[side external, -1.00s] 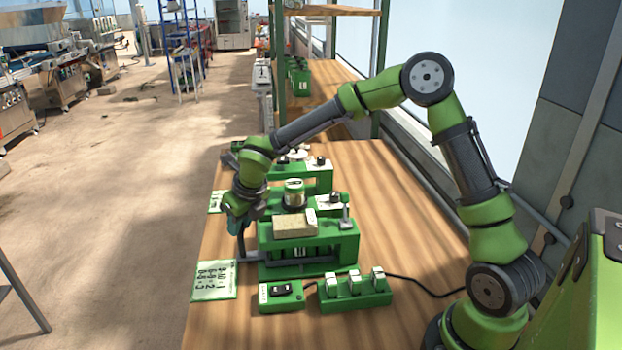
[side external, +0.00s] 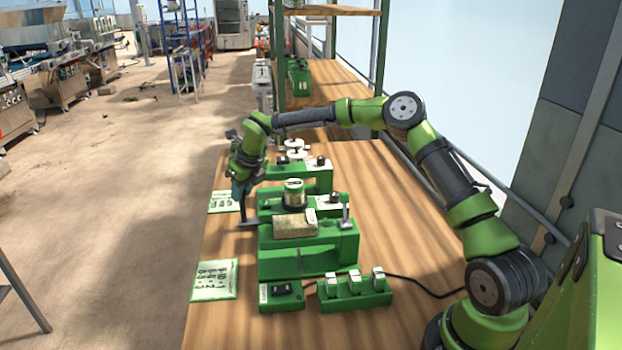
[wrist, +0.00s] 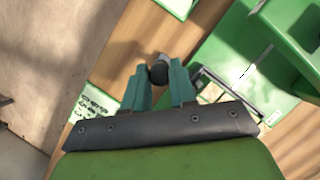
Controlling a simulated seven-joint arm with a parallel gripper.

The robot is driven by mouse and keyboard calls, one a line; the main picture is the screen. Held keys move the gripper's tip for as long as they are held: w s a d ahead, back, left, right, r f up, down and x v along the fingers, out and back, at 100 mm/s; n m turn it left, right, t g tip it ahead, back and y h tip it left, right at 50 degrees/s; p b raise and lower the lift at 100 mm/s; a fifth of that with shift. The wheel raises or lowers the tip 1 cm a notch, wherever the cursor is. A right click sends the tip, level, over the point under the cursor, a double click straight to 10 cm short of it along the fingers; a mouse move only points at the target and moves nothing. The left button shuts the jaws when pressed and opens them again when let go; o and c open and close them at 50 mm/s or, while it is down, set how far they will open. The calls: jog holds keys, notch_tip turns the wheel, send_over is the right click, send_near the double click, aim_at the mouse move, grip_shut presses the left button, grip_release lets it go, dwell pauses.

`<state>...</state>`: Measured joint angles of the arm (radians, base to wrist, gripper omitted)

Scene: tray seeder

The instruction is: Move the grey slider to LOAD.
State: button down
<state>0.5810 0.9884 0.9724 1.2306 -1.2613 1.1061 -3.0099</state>
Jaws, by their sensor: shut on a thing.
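A green machine (side external: 300,262) stands on the wooden bench, with a tan block (side external: 295,226) on its top. A dark grey L-shaped piece, probably the grey slider (side external: 249,224), sticks out at its left side. My gripper (side external: 241,199) points down at the upright end of this piece. In the wrist view its teal fingers (wrist: 158,75) close around a dark round knob with a grey part (wrist: 158,72). I see the fingers on both sides of the knob. No LOAD marking can be read in either view.
A green switch box (side external: 281,296) and a block with several white rockers (side external: 355,289) sit in front of the machine. Printed cards (side external: 214,280) lie at the bench's left edge. Another green unit (side external: 300,172) stands behind. A small lever (side external: 346,215) rises at the machine's right.

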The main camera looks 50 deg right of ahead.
jog(key=shift+d, duration=0.1)
jog(key=c, duration=0.9)
grip_release()
